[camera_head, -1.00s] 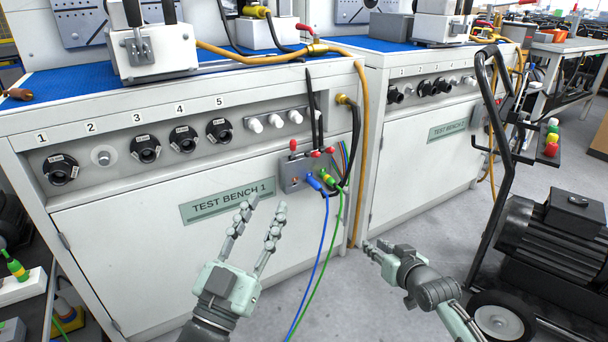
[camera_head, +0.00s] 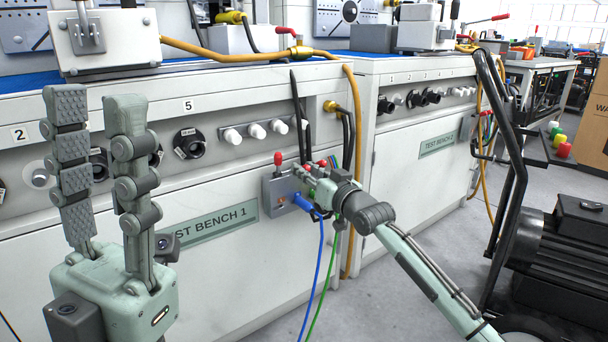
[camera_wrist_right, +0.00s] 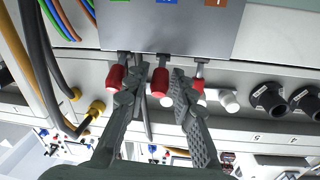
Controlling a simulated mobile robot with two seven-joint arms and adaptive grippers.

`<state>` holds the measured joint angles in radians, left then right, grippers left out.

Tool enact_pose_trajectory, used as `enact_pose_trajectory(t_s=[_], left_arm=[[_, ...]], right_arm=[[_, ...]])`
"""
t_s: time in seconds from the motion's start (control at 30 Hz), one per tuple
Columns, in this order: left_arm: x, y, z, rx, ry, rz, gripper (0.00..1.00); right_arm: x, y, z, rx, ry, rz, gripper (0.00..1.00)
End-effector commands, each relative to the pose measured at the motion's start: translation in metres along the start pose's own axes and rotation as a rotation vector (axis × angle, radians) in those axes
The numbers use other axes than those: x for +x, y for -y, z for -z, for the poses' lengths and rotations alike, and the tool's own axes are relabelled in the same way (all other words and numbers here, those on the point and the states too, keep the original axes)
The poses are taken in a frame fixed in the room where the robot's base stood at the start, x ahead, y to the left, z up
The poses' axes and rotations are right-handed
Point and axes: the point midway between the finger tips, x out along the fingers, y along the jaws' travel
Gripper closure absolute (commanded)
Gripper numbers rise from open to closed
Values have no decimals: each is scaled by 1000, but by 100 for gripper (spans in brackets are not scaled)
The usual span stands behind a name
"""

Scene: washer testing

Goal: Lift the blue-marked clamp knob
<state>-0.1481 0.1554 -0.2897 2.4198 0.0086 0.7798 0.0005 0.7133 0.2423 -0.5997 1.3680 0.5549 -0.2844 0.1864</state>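A grey terminal box (camera_head: 271,197) with red clamp knobs is mounted on the front of Test Bench 1. In the right wrist view, the blue mark (camera_wrist_right: 166,2) lines up with the middle red knob (camera_wrist_right: 160,82). My right gripper (camera_wrist_right: 158,76) is open, with one finger on either side of that knob; contact is not clear. In the head view my right gripper (camera_head: 312,180) is at the box and partly hides its right side. Another red knob (camera_head: 278,158) stands clear at the box's left. My left gripper (camera_head: 97,100) is open and empty in front of the bench.
A blue cable (camera_head: 322,262) and a green cable (camera_head: 327,280) hang below the box. Black hoses (camera_head: 297,115) and a yellow hose (camera_head: 357,130) run close by. White knobs (camera_head: 256,131) line the panel. A cart with a black motor (camera_head: 565,245) stands at right.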

Motion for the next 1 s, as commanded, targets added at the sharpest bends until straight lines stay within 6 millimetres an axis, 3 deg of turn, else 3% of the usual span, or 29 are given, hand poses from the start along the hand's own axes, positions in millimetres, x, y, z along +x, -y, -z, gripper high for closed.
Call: enact_pose_trajectory(t_s=[0.37, 0.6, 1.0], left_arm=[[0, 0, 0, 3, -5, -9, 66], [0, 0, 0, 3, -5, -9, 66], [10, 0, 3, 2, -8, -6, 66]], right_arm=[[10, 0, 0, -1, 0, 0, 75], [10, 0, 0, -1, 0, 0, 100], [10, 1, 4, -3, 23, -4, 100]])
